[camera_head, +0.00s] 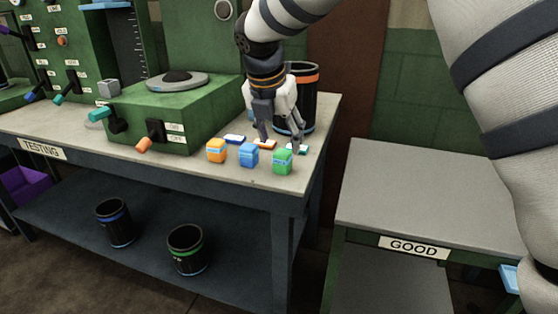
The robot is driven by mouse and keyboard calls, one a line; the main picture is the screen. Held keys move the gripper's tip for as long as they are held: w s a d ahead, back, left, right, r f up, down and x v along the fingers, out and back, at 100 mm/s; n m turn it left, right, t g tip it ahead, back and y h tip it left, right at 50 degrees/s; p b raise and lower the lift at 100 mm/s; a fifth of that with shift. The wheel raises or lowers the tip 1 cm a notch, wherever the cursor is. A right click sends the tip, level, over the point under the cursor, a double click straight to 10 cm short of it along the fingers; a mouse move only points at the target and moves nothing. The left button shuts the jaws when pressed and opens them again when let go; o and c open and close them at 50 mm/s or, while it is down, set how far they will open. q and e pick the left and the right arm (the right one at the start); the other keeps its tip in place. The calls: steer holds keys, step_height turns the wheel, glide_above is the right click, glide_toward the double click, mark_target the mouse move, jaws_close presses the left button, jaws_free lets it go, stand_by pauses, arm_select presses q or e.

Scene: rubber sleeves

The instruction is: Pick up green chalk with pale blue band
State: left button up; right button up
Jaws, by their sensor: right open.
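The green chalk with a pale blue band (282,161) is a small block near the front right corner of the testing table (185,170). An orange chalk block (216,150) and a blue one (248,154) stand in a row to its left. My right gripper (279,146) is open and points down just behind and above the green chalk. Its fingers hold nothing, and whether one touches the chalk cannot be told. My left gripper is out of view.
Flat coloured pieces (235,139) lie behind the blocks. A black bin with an orange band (304,90) stands behind my gripper. A green machine (175,115) fills the table's middle. The table labelled GOOD (430,195) is bare on top. Two bins (187,250) stand on the lower shelf.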

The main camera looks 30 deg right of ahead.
mark_target(282, 153)
steer(key=x, duration=0.6)
steer(key=shift+s+a+f, duration=0.1)
steer(key=shift+s+f, duration=0.05)
jaws_close()
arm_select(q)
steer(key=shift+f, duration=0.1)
